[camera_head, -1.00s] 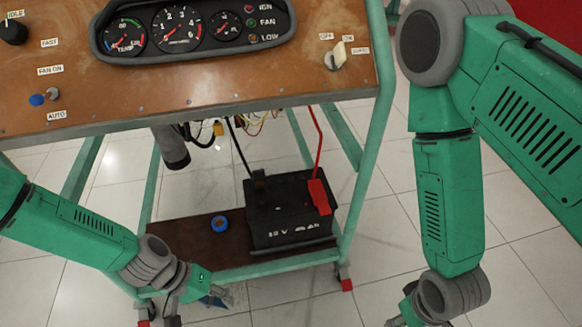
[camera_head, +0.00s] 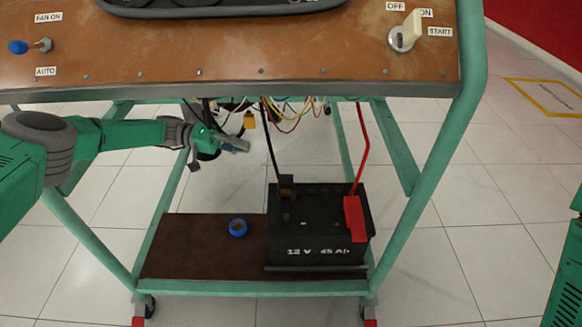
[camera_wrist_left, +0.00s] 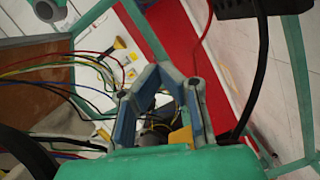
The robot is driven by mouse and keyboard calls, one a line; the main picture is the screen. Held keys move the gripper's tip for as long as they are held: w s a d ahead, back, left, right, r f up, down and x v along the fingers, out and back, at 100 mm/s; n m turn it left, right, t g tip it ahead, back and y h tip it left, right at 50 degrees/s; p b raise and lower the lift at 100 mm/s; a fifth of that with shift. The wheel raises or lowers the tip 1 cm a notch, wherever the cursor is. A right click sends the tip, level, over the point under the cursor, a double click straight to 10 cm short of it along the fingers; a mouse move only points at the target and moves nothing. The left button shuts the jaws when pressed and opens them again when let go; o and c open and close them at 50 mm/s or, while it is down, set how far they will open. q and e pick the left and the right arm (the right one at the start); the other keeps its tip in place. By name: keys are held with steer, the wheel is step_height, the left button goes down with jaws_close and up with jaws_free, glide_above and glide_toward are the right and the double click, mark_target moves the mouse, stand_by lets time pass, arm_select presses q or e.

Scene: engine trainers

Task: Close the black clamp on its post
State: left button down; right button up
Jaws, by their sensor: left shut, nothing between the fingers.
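The black clamp (camera_head: 286,184) sits at the back left of the battery top (camera_head: 322,200), with a black cable running up from it. It is too small to tell how far its jaws are apart. The post is hidden under it. My left gripper (camera_head: 240,145) is under the panel, above and left of the clamp and apart from it. It is shut and empty. Its blue-padded fingers (camera_wrist_left: 164,72) show in the left wrist view. My right gripper is out of view.
A red clamp (camera_head: 354,218) with a red cable is on the battery's right side. A blue ring (camera_head: 237,228) lies on the brown shelf (camera_head: 190,250). Wires (camera_head: 290,112) hang under the control panel (camera_head: 240,60). Green frame legs (camera_head: 420,170) stand on both sides.

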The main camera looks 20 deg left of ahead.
arm_select(q)
glide_above(286, 189)
steer(key=w+a, duration=0.1)
steer(key=a, duration=0.1)
steer(key=shift+w+d+f, duration=0.1)
steer(key=shift+w+f, duration=0.05)
steer(key=shift+f, duration=0.8)
steer(key=shift+s+d+f, duration=0.15)
steer(key=shift+s+f, duration=0.05)
steer(key=shift+s, duration=0.25)
